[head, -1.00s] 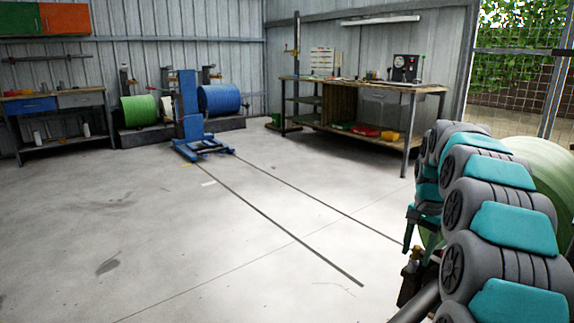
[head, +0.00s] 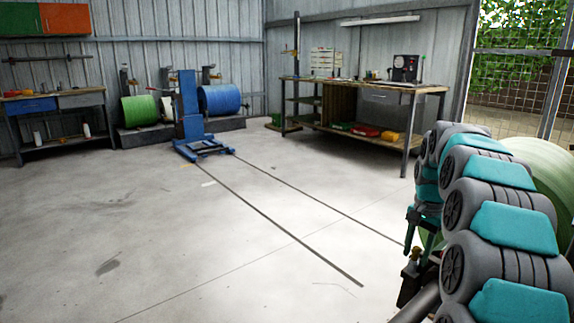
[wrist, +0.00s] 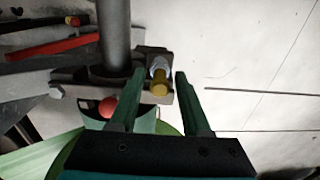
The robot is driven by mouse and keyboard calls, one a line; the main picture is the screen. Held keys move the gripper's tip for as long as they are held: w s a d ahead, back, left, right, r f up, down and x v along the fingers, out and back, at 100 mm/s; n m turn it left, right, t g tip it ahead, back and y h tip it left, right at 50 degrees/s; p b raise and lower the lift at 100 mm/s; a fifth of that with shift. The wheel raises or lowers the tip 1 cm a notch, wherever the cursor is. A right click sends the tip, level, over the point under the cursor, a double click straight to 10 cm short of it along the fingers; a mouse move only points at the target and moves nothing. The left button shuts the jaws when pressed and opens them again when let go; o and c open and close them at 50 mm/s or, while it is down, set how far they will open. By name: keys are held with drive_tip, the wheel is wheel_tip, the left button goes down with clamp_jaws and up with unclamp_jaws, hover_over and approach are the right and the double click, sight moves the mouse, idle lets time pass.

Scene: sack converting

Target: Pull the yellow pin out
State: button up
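The yellow pin (wrist: 159,88) stands in a dark metal bracket beside a grey bar, with a pale collar just behind its head. In the head view it is a small yellow spot (head: 417,254) at the lower right. My gripper (wrist: 160,74) is open, its two green fingers on either side of the pin's head. A gap shows between the pin and the right finger; the left finger is closer, and I cannot tell if it touches. In the head view my gripper (head: 419,240) points down at the bracket, partly hidden by my arm.
A large green reel (head: 545,180) stands behind my arm at the right. A red-orange ball (wrist: 107,107) and a red bar (wrist: 52,47) are left of the pin. A blue lift (head: 190,125) and a workbench (head: 345,86) stand farther back. The middle floor is clear.

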sight(417, 247)
clamp_jaws()
idle(1.3)
drive_tip(key=shift+s+r+p, duration=0.1)
drive_tip(key=shift+r+p, duration=1.25)
drive_tip(key=shift+r, duration=1.65)
drive_tip(key=shift+r, duration=0.15)
